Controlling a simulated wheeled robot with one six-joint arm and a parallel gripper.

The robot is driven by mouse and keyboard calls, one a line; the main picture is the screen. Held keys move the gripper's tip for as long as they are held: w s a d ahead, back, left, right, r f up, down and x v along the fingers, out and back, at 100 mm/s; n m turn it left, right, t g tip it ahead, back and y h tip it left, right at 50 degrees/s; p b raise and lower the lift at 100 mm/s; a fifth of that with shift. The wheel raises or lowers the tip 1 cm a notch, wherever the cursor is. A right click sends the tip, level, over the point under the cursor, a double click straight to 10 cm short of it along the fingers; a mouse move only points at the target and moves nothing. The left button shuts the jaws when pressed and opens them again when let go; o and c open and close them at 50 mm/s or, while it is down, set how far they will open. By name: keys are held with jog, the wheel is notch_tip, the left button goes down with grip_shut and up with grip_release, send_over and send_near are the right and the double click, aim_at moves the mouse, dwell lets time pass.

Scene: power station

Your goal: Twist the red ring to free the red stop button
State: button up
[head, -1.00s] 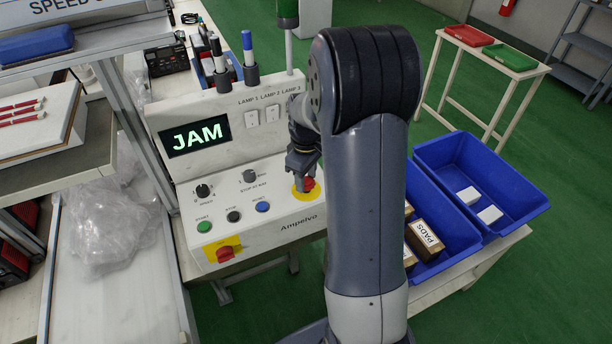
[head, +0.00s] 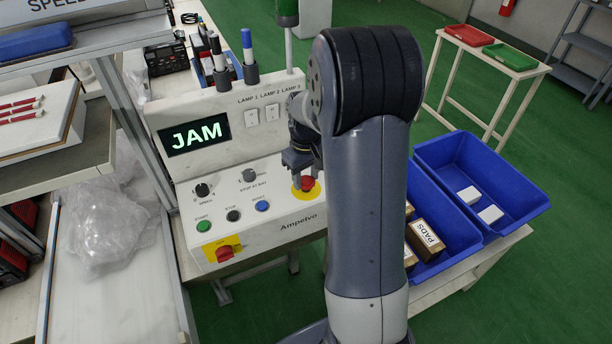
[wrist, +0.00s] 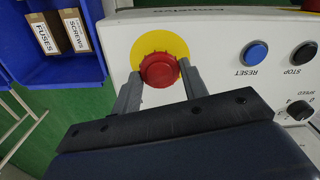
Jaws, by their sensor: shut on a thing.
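The red stop button with its ribbed red ring (wrist: 159,69) sits on a round yellow plate (wrist: 175,44) on the white control panel (wrist: 220,28). In the head view the red button (head: 306,184) is at the panel's right end. My gripper (wrist: 158,74) is shut on the red ring, one grey finger on each side of it, pointing down at the panel. In the head view my gripper (head: 303,174) is partly hidden by my arm. The exact contact of the fingertips with the ring is hard to see.
The display (head: 194,135) reads JAM. A blue reset button (head: 263,206), black stop button (head: 233,215), green start button (head: 204,226) and two knobs are left of the ring. Blue bins (head: 480,187) with boxes stand right of the panel.

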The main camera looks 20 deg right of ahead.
jog(key=shift+m, duration=1.5)
jog(key=o, duration=1)
jog(key=shift+r, duration=0.1)
notch_tip(320, 180, up, 11)
jog(key=shift+f+b, duration=0.2)
jog(key=shift+b, duration=0.2)
